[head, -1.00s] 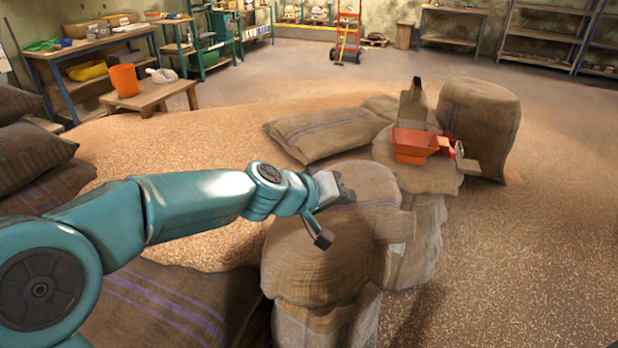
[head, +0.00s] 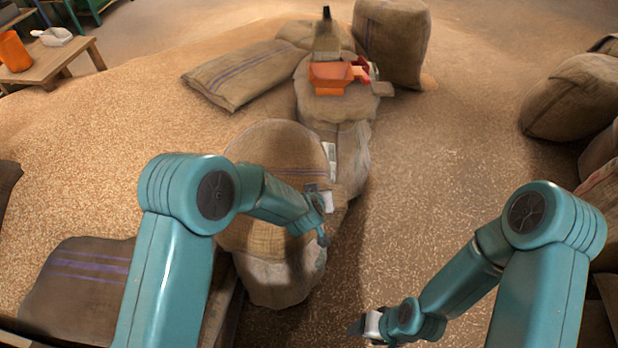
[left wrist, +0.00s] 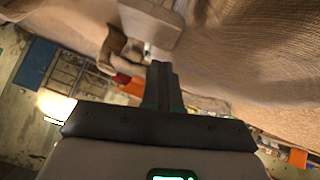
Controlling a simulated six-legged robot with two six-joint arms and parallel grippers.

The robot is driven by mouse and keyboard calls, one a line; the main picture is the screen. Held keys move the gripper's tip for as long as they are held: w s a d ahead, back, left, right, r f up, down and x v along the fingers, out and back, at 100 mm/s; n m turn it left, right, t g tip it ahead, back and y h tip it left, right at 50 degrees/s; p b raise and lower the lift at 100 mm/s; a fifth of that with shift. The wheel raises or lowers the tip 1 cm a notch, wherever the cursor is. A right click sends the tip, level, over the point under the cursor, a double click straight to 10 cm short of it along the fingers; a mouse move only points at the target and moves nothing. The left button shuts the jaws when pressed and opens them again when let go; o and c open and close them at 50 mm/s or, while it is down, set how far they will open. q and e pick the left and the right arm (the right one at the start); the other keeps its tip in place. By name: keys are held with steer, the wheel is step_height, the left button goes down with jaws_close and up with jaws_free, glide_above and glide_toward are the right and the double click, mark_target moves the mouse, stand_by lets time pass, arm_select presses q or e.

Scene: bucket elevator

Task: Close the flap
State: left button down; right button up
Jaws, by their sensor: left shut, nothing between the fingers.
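I cannot pick out the flap for certain. In the head view, a light upright panel (head: 330,158) shows at the right side of the near large sack (head: 275,150), just beyond my left gripper (head: 326,198). In the left wrist view, the left fingers (left wrist: 163,80) are together with nothing between them. A tan block (left wrist: 152,25) lies beyond their tips; I cannot tell whether they touch it. My right gripper (head: 358,327) hangs low over the grain-covered floor at the bottom of the head view; its finger gap is too small to judge.
An orange hopper (head: 331,78) with a red part (head: 361,68) stands on a farther sack. A striped sack (head: 245,75) lies left of it, and a tall sack (head: 392,42) stands behind. More sacks (head: 575,95) line the right edge. Open floor lies at centre right.

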arm_select(q)
steer(key=f+b, duration=0.1)
steer(key=f, duration=0.1)
steer(key=d+f+b, duration=0.1)
steer(key=f, duration=0.2)
steer(key=shift+s+d+f+b, duration=0.1)
steer(key=shift+f+b, duration=0.1)
steer(key=shift+b, duration=0.15)
arm_select(e)
step_height(320, 180, down, 4)
steer(key=shift+s+r, duration=0.1)
